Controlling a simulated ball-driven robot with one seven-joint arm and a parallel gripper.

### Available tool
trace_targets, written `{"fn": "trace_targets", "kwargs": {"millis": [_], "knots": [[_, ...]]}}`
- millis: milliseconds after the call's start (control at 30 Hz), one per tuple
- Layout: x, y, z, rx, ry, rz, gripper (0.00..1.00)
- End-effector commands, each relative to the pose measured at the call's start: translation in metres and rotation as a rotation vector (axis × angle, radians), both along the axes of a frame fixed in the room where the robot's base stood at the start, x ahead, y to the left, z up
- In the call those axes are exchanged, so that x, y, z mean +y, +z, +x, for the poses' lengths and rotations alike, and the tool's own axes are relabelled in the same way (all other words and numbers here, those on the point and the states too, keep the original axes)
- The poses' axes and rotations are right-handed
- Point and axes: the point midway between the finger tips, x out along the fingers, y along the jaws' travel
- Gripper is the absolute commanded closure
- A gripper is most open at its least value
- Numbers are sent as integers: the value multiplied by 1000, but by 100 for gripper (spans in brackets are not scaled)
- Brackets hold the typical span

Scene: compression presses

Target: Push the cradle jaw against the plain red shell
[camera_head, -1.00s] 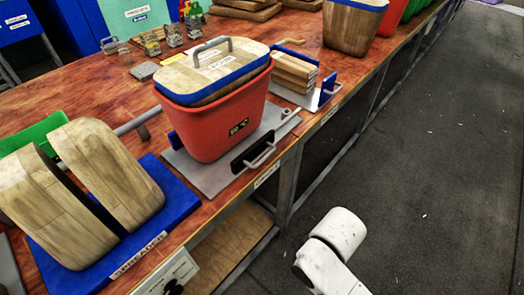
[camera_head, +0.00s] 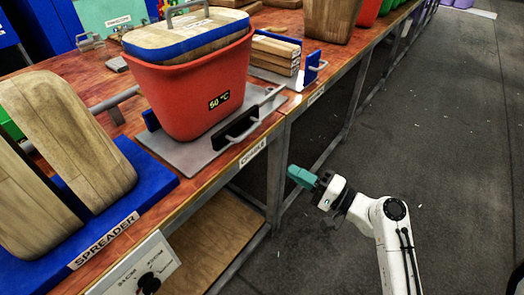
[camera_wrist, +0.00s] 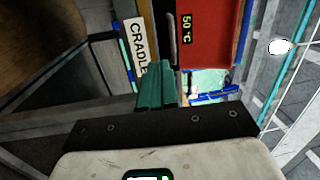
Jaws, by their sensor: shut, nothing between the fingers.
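The red shell (camera_head: 205,92) stands upright on the grey cradle plate (camera_head: 195,155), with a "50 °C" label on its front and a wood-and-blue lid on top. The cradle jaw (camera_head: 240,124), a black upright plate with a grey handle, is at the shell's near side by the table edge. Whether it touches the shell I cannot tell. My gripper (camera_head: 301,176) has teal fingers, shut and empty, off the table to the right of the jaw and lower. In the wrist view the fingers (camera_wrist: 157,88) point toward the "CRADLE" label and the shell (camera_wrist: 210,35).
A blue spreader base (camera_head: 150,172) with two wooden blocks stands at left. A control box (camera_head: 135,272) with a knob hangs on the table front. A stack of wooden boards (camera_head: 275,52) sits behind the cradle. The grey floor (camera_head: 430,130) at right is clear.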

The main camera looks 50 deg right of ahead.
Motion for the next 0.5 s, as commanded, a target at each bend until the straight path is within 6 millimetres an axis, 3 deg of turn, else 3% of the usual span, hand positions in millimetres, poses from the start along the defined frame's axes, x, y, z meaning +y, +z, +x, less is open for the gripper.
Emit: {"fn": "trace_targets", "kwargs": {"millis": [100,233,500], "knots": [[-17,7,-6,-61,-48,54,100],[-20,12,-1,-78,-56,69,100],[-17,22,43,-78,-51,66,100]]}}
